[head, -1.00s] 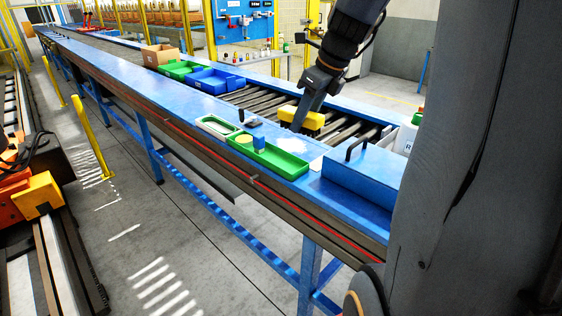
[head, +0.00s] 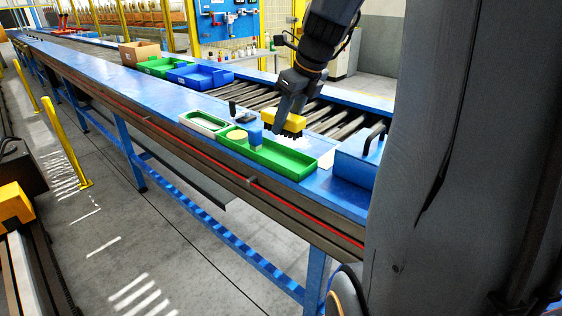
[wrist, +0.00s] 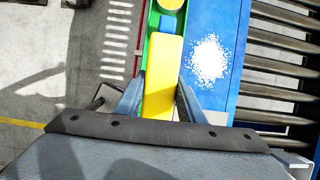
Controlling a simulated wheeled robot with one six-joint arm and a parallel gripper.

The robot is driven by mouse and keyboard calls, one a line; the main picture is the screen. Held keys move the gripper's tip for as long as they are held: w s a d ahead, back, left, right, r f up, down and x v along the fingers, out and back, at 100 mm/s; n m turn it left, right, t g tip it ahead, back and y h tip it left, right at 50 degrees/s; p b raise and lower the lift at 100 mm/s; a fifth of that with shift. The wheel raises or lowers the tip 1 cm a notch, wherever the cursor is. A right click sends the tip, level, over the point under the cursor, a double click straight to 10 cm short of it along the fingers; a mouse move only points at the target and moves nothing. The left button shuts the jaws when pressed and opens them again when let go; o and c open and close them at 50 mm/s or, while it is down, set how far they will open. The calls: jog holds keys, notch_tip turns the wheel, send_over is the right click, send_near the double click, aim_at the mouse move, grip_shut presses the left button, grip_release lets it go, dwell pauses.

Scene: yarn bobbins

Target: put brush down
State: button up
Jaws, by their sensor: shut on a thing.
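A yellow brush (head: 283,124) with dark bristles is held in my gripper (head: 284,112). In the wrist view the yellow brush (wrist: 162,80) lies between the two fingers of my gripper (wrist: 160,92), which are shut on it. In the head view the brush is just behind the long green tray (head: 285,159), bristles down. In the wrist view the brush covers part of the green tray (wrist: 149,27). The brush seems to be above the tray's level, but the exact gap cannot be told. A patch of white bits (wrist: 209,60) lies on the blue bench top to the brush's right.
The green tray holds a round yellow thing (head: 237,135) and a blue block (head: 255,136). A blue box with a black handle (head: 357,158) stands to the right. Rollers (head: 235,98) run behind the bench top.

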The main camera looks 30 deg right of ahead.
notch_tip(320, 180, down, 9)
jog(key=shift+s+d+f+p, duration=0.1)
jog(key=shift+d+p, duration=0.05)
jog(key=shift+p, duration=0.25)
jog(key=shift+f, duration=0.1)
jog(key=o, duration=0.7)
jog(key=shift+c, duration=0.2)
